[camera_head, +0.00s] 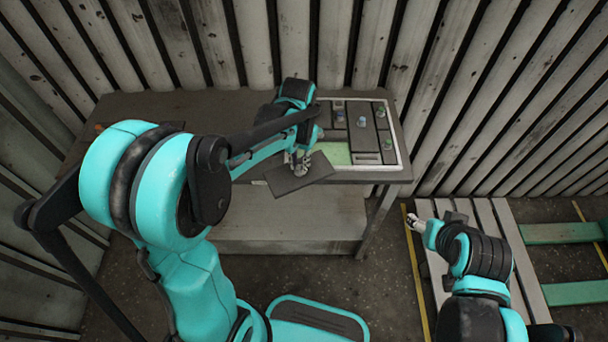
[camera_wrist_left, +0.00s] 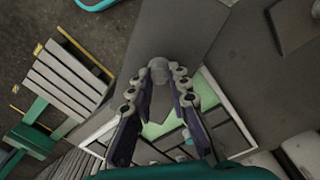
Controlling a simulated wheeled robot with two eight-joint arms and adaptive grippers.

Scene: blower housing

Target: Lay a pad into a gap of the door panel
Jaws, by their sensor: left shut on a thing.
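My left gripper (camera_head: 301,163) is shut on the round knob of a flat dark grey pad (camera_head: 290,182). The pad hangs past the front edge of the table, in front of the door panel. In the left wrist view the fingers (camera_wrist_left: 160,78) close on the grey knob (camera_wrist_left: 159,64), with the pad (camera_wrist_left: 178,30) beyond. The door panel (camera_head: 404,157) lies on the table in a white frame. Several grey pads with coloured knobs fill its right and back parts. A bare green gap (camera_head: 335,153) shows at its front left, partly hidden by my arm. My right gripper (camera_head: 414,223) is away at the right.
The grey table (camera_head: 225,105) stands against a corrugated metal wall (camera_head: 290,40). Another dark flat piece (camera_wrist_left: 295,22) lies on the table. A slatted pallet (camera_head: 490,222) and green bars (camera_head: 565,233) lie on the floor at the right.

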